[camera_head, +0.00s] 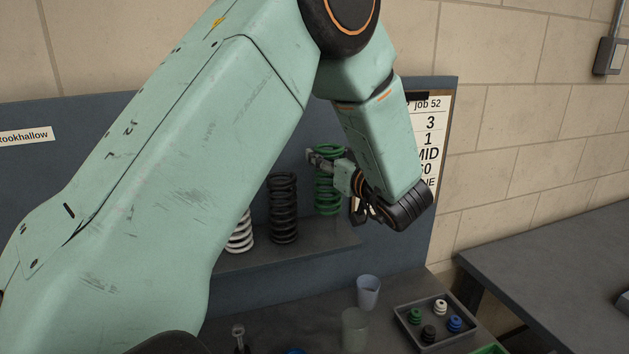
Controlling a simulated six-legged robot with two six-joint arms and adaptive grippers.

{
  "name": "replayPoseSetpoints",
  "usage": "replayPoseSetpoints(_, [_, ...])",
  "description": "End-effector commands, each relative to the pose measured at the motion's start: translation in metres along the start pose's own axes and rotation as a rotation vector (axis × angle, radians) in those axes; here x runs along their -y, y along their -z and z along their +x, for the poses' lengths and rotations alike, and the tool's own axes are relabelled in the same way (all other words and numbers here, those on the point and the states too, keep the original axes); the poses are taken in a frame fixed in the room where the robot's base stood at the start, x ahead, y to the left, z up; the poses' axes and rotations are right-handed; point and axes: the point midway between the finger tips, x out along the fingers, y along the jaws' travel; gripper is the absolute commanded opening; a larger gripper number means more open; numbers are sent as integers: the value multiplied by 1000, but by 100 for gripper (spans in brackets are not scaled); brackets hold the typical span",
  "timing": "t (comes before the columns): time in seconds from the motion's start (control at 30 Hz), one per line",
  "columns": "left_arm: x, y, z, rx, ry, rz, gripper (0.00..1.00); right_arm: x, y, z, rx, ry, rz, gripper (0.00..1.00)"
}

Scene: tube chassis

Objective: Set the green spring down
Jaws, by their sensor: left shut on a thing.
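A white spring (240,232) stands further left, partly hidden behind my left arm. My right gripper is not in view.
Below the shelf, a bench holds a blue cup (368,292), a clear cup (354,328) and a grey tray (405,318) with several small coloured parts. A clipboard (437,125) hangs behind my left wrist. Another table (560,265) stands at the right.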

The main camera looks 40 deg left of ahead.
Motion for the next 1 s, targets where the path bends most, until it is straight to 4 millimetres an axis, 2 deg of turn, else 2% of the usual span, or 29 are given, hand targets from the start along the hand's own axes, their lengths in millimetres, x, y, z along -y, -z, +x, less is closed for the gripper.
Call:
replayPoseSetpoints(0.17, [-1, -14, 0, -3, 0, 0, 0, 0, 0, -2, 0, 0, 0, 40])
replayPoseSetpoints(0.4, [0, -44, 2, -3, 0, -1, 0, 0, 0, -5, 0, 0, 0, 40])
replayPoseSetpoints(0.87, [0, -50, 4, -3, 1, -3, 0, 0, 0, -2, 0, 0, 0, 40])
replayPoseSetpoints(0.9, [0, -51, 4, -1, 1, -2, 52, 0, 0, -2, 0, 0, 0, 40])
replayPoseSetpoints(1.0, [0, -51, 4, -1, 1, -1, 60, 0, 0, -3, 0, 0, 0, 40])
